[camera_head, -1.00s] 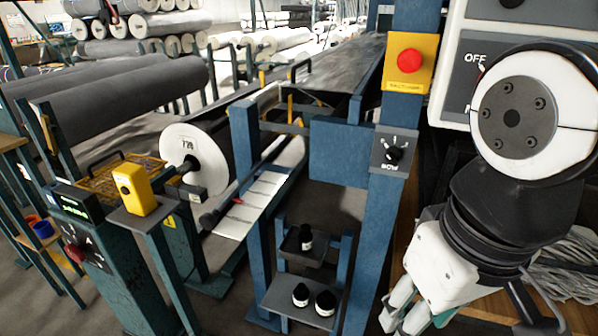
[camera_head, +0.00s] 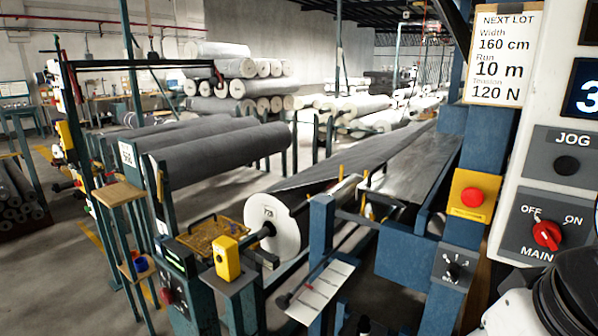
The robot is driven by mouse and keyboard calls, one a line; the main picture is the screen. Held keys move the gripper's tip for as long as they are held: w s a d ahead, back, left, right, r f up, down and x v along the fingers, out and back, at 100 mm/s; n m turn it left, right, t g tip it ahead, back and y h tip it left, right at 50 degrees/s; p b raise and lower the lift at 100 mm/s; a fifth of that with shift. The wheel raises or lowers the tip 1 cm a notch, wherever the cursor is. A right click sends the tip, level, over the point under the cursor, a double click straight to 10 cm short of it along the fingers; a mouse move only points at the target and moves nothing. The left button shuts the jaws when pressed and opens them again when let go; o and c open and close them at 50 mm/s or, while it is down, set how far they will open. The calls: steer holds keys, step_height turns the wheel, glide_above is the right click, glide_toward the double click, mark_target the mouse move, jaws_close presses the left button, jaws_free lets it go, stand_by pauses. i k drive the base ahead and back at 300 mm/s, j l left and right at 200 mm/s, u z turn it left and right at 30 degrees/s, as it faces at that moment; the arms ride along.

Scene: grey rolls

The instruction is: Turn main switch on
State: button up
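The main switch is a red rotary knob (camera_head: 547,235) on a dark plate (camera_head: 522,243) at the right of the view. The plate reads OFF at upper left, ON at upper right and MAIN below. The knob seems to point towards OFF, but it is small and I cannot be sure. A white link of my arm (camera_head: 508,314) and a black joint show at the lower right, below the switch. My gripper is outside the view.
A JOG button (camera_head: 566,165) sits above the switch. A red emergency button on a yellow box (camera_head: 472,196) and a small selector (camera_head: 452,269) are on blue posts to the left. A sign (camera_head: 503,55) reads 160 cm, 10 m, 120 N. Grey rolls (camera_head: 220,150) lie behind.

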mark_target(547, 234)
steer(key=z, duration=1)
steer(key=k+l+z, duration=0.35)
steer(key=k, duration=0.15)
steer(key=k+l+z, duration=0.3)
steer(key=k, duration=0.2)
